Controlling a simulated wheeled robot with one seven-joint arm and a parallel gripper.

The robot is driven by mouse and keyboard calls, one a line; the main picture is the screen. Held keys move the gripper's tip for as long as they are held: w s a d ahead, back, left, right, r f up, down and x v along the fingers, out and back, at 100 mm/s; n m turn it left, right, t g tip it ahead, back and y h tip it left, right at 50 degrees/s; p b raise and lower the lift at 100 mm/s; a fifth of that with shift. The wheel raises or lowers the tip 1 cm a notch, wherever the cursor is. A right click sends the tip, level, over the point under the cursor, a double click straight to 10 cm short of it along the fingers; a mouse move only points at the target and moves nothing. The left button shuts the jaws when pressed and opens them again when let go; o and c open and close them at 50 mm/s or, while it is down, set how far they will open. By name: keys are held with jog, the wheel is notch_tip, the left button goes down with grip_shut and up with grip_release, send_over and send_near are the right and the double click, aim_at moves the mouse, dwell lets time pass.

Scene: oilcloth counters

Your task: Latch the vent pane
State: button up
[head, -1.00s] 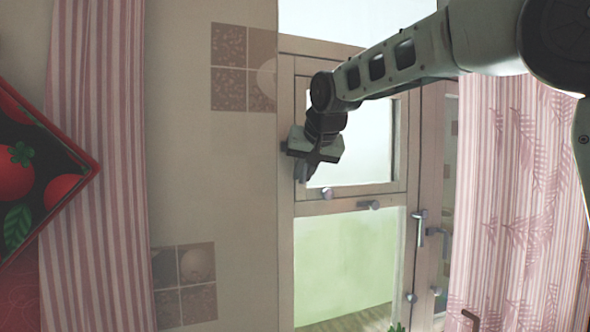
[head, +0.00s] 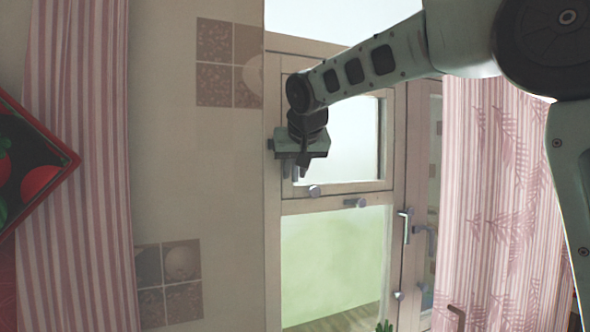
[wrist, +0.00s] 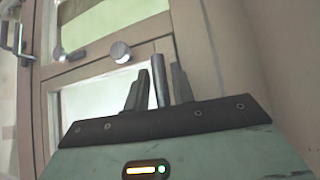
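The vent pane (head: 352,150) is the small wood-framed upper window, with pale glass; I cannot tell if it is fully closed. My gripper (head: 294,170) is at the left side of its frame, fingers pointing down in the head view. In the wrist view, the two dark fingers (wrist: 159,88) are open, with a grey upright bar (wrist: 158,78) between them and narrow gaps on both sides. A round metal knob (head: 314,190) sits on the rail below the pane and shows in the wrist view (wrist: 121,52). A grey latch-like piece (head: 355,202) lies level to its right.
A larger lower window (head: 335,262) shows green beyond. A lever handle (head: 405,226) is on the right frame post. Striped curtains hang at left (head: 75,170) and right (head: 490,200). A tiled wall (head: 185,130) lies left of the window.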

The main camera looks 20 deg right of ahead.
jog(key=shift+o, duration=0.6)
jog(key=shift+s+r, duration=0.15)
jog(key=shift+s, duration=0.05)
jog(key=b+v, duration=0.4)
jog(key=v, duration=1.3)
